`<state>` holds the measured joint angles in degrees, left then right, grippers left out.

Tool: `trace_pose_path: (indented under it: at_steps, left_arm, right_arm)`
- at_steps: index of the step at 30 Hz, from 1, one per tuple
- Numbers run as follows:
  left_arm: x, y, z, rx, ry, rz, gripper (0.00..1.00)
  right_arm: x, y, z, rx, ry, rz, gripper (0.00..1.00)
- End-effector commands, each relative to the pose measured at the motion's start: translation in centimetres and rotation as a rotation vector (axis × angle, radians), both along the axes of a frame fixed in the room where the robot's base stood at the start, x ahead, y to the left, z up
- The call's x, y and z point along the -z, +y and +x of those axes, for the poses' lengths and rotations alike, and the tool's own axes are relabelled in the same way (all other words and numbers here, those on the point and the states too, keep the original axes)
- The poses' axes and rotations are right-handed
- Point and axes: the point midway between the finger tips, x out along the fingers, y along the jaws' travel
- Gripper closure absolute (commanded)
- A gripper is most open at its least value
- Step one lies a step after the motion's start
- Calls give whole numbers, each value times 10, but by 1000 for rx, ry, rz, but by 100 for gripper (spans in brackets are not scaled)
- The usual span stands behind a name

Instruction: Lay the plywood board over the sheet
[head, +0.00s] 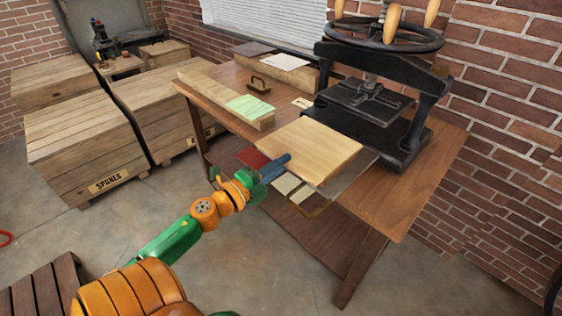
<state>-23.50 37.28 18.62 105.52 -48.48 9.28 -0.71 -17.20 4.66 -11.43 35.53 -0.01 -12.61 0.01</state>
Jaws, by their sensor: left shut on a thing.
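The plywood board (312,148) is a pale, flat wooden square near the front edge of the table, in front of the press. My left gripper (285,160) reaches in from the left and is shut on the board's left edge. A thin grey flat piece (362,172) shows past the board's right edge, lower than the board; most of it is hidden, and I cannot tell whether the board touches it. My right gripper is not in view.
The black hand press (400,140) with its big handwheel (386,35) stands behind the board. The table's right front is bare. Wooden crates (85,145) stand at the left.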

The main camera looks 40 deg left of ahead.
Motion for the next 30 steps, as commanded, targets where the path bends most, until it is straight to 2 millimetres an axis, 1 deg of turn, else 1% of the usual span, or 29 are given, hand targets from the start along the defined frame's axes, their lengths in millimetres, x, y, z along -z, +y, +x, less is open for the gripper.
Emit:
trace_pose_path:
  at_steps: [12, 13, 14, 15, 16, 17, 23, 25, 30]
  left_arm:
    - [1, 0, 0, 0, 0, 0, 100]
    - [1, 0, 0, 0, 0, 0, 85]
    - [1, 0, 0, 0, 0, 0, 77]
    - [1, 0, 0, 0, 0, 0, 66]
    - [1, 0, 0, 0, 0, 0, 58]
    - [1, 0, 0, 0, 0, 0, 53]
    - [1, 0, 0, 0, 0, 0, 53]
    - [1, 0, 0, 0, 1, -1, 41]
    - [1, 0, 0, 0, 0, -1, 41]
  right_arm:
    - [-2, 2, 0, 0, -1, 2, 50]
    - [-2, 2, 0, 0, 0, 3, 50]
    - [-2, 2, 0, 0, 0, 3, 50]
    - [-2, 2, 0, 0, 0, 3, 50]
    - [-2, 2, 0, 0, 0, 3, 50]
    - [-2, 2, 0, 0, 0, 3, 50]
    - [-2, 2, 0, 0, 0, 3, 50]
    - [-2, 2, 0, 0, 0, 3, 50]
    - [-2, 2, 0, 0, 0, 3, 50]
